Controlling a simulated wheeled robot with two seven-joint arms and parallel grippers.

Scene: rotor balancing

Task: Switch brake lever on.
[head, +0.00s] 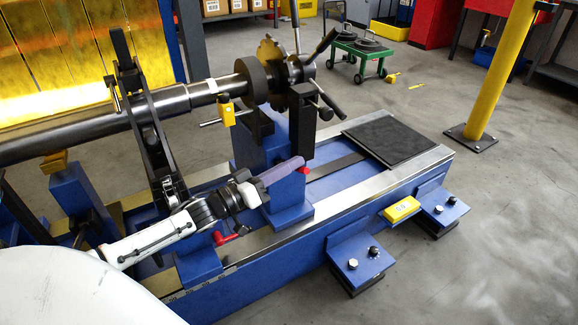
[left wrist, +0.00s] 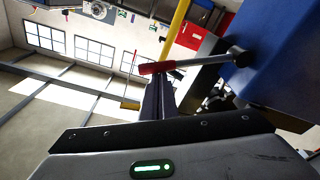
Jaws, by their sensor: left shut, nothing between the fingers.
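A lever with a red grip (left wrist: 160,66) and a metal rod runs out from a blue block (left wrist: 285,50) in the left wrist view. In the head view a small red end (head: 304,170) shows at the blue pedestal (head: 262,142), just by my fingertips; most of that lever is hidden. My left gripper (head: 297,162) is shut and empty, reaching across the front of the pedestal. In the left wrist view its fingers (left wrist: 154,84) point at the red grip and overlap it in the picture; I cannot tell whether they touch. My right gripper is not in view.
The long shaft (head: 80,130) with its rotor disc (head: 252,80) lies above the machine bed. Another red handle (head: 226,239) sits low beside my left arm. A black plate (head: 383,138) and a yellow box (head: 402,209) are to the right. A yellow post (head: 505,65) stands beyond.

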